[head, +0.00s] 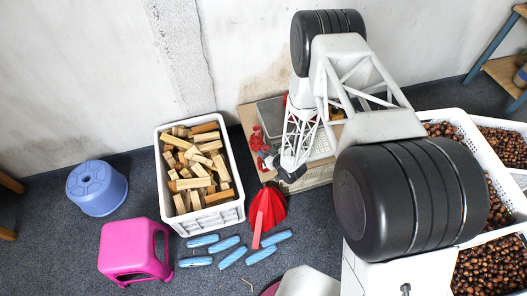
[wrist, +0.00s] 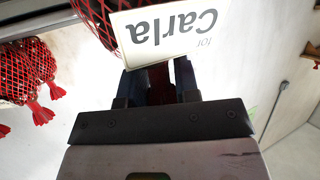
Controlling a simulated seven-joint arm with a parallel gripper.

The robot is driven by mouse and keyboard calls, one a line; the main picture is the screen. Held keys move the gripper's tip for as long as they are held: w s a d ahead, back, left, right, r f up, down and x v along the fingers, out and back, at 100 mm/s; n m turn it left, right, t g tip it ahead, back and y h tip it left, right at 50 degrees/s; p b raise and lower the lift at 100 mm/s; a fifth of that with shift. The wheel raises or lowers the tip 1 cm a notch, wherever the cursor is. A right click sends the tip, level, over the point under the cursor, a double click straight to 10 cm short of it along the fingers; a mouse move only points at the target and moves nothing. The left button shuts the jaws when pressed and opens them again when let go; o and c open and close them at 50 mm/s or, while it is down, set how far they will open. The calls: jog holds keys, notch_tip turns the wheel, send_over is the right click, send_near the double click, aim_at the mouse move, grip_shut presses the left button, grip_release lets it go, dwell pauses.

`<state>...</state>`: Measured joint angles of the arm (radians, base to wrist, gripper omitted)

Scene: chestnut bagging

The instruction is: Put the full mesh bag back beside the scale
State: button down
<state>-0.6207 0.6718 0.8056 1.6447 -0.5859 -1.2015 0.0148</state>
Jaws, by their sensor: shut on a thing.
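My gripper (wrist: 157,85) is shut on the red neck of a mesh bag (wrist: 95,12). The bag carries a white label (wrist: 165,28) reading "for Carla", which shows upside down; most of the bag is cut off by the frame edge. In the head view my gripper (head: 288,178) is at the front of a low wooden stand (head: 247,113), and my arm hides much of the stand. What looks like the scale (head: 271,112) is a grey plate at the stand's back left. Red mesh (head: 259,142) shows just left of my arm; I cannot tell which bag it is.
Other filled red mesh bags (wrist: 30,75) hang at the left of the wrist view. Blue bars (head: 232,257) and a red fan-shaped thing (head: 267,212) lie in front of the stand. A crate of wood (head: 224,217), pink stool (head: 133,247) and chestnut crates (head: 465,127) stand around.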

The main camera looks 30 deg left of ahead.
jog(key=shift+w+a+f, duration=0.15)
jog(key=shift+w+a, duration=1)
jog(key=shift+w, duration=0.1)
jog(key=shift+f, duration=1.85)
jog(key=c, duration=0.9)
grip_release()
jog(key=shift+o, duration=0.2)
jog(key=v, duration=1.2)
